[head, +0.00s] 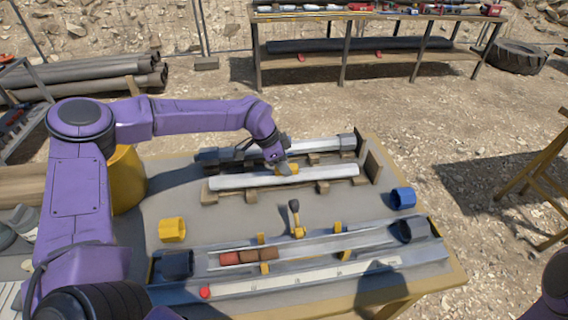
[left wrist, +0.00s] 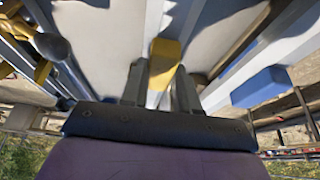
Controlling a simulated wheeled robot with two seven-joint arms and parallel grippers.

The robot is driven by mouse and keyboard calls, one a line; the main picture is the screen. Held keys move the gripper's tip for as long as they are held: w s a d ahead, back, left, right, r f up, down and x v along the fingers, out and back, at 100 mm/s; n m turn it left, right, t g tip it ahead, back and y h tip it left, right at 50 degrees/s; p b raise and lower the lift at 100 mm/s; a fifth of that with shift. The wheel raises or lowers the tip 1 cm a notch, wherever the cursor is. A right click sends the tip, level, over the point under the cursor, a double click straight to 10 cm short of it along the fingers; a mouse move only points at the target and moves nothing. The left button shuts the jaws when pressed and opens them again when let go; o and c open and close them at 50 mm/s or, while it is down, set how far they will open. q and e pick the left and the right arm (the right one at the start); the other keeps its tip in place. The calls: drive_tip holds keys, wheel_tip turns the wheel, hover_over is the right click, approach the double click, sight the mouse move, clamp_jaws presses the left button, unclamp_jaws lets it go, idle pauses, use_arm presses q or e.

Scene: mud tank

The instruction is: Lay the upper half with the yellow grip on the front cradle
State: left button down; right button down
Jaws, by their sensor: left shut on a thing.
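The upper half (head: 240,182) is a long pale grey half-tube near the back of the table. Its yellow grip (head: 289,169) is between the fingers of my left gripper (head: 283,168), which is shut on it. The grip also shows between the fingers in the left wrist view (left wrist: 165,62). The half lies level, right over the wooden blocks of the front cradle (head: 322,187). I cannot tell whether it touches them. Behind it lies another grey tube (head: 290,147) with dark ends. My right gripper is out of view; only a bit of that arm shows bottom right.
At the front, a long trough (head: 310,255) holds red-brown core pieces (head: 248,257), with yellow clamps and a black-knobbed lever (head: 296,218). An upright board (head: 369,160) closes the cradles' right end. Mid-table is mostly clear.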

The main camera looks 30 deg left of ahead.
use_arm(q)
drive_tip(key=shift+f, duration=0.45)
drive_tip(key=shift+f, duration=0.15)
drive_tip(key=c, duration=0.8)
unclamp_jaws()
drive_tip(key=shift+c, duration=0.2)
drive_tip(key=shift+r, duration=0.35)
drive_tip(key=b+v, duration=0.2)
drive_tip(key=v, duration=0.9)
drive_tip(key=shift+s+a+r, duration=0.2)
drive_tip(key=shift+r, duration=0.1)
